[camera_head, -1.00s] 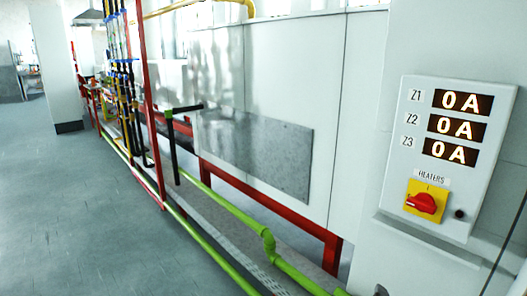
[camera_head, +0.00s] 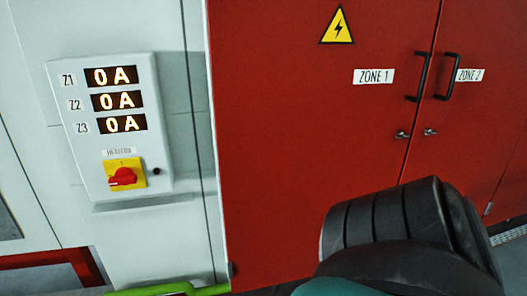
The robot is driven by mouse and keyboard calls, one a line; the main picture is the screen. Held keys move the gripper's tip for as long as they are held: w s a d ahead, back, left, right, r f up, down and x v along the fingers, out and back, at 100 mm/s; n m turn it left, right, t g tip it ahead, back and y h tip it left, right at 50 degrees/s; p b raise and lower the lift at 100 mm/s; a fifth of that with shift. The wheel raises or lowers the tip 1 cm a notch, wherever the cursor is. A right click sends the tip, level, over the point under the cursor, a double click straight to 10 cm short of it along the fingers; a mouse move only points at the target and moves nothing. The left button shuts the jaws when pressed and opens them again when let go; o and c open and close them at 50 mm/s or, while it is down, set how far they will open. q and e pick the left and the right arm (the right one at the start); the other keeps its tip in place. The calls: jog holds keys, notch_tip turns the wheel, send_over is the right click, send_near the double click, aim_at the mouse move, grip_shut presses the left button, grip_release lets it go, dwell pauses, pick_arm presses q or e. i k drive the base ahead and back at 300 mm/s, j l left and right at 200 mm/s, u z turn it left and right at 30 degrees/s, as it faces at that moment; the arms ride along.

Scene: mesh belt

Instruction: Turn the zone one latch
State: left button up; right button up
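The red cabinet has a left door (camera_head: 290,130) with a white ZONE 1 label (camera_head: 373,77) and a black bar handle (camera_head: 418,78). The zone one latch (camera_head: 401,134) is a small metal piece below that handle, near the door seam. A matching zone two latch (camera_head: 430,132) sits just right of the seam, under the ZONE 2 label (camera_head: 470,75). A dark rounded part of my own arm shows at the lower right, below the latches. Neither gripper's fingers are visible.
A white heater panel (camera_head: 112,125) on the left wall shows 0 A on Z1, Z2 and Z3. Its red rotary switch (camera_head: 122,177) sits on a yellow plate. A yellow warning sign (camera_head: 337,26) is on the cabinet. Green pipe (camera_head: 150,289) runs low at left.

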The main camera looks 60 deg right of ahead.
aim_at(400, 135)
jog(key=z, duration=2.45)
